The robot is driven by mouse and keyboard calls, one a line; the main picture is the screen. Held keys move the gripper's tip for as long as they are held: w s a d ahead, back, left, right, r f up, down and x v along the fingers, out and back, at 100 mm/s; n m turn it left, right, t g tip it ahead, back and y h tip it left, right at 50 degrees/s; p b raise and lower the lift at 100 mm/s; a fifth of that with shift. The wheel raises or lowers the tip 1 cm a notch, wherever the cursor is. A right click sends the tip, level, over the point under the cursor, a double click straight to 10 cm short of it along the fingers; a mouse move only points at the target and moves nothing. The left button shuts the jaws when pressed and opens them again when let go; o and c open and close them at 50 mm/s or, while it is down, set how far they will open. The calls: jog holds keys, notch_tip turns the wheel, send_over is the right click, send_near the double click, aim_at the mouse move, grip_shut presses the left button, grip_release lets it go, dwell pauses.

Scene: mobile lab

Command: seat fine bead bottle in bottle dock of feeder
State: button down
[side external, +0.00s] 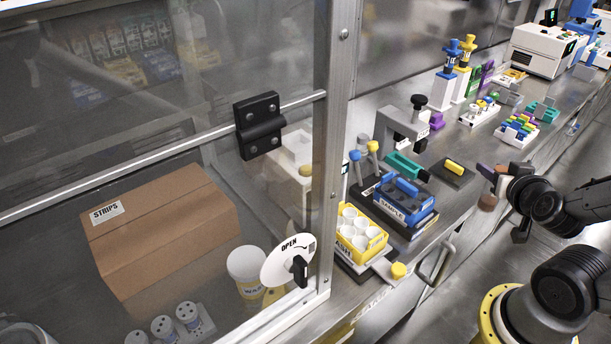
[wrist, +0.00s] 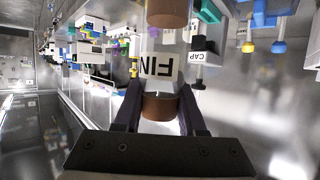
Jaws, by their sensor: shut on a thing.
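My gripper (wrist: 160,112) is shut on the fine bead bottle (wrist: 160,65), a clear bottle with brown ends and a white label reading "FIN", upside down in the wrist view. The fingers lie on either side of its near brown end. In the side external view my gripper (side external: 503,184) is over the front edge of the bench at the right, and a brown end of the bottle (side external: 487,203) shows below it. The bottle is clear of the bench. I cannot tell which bench device is the feeder, and I cannot make out its bottle dock.
A grey stand with a black knob (side external: 405,122) is on the bench left of my gripper. A blue tray (side external: 408,213) and a yellow rack (side external: 361,241) sit nearer. A glass-fronted enclosure with a cardboard box (side external: 160,235) fills the left. The aisle floor is open.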

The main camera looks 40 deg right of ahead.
jog(key=w+a+r+n+t+y, duration=0.25)
jog(key=w+a+r, duration=0.2)
jog(key=w, duration=0.35)
jog(key=w+a+r+n+t+y, duration=0.1)
jog(key=w+a+r+n+y, duration=0.25)
jog(key=w+r, duration=0.35)
jog(key=w+a+r+n+y, duration=0.3)
jog(key=w+a+r, duration=0.2)
jog(key=w+a, duration=0.65)
jog(key=shift+t, duration=0.35)
jog(key=shift+w+a+f, duration=0.65)
jog(key=shift+w+f, duration=1.4)
jog(key=shift+f, duration=0.15)
jog(key=shift+w+a+f, duration=0.6)
jog(key=shift+w+f, duration=1.5)
jog(key=shift+f, duration=0.15)
jog(key=shift+w+a+f, duration=0.65)
jog(key=shift+w+f, duration=1.4)
jog(key=shift+f, duration=0.15)
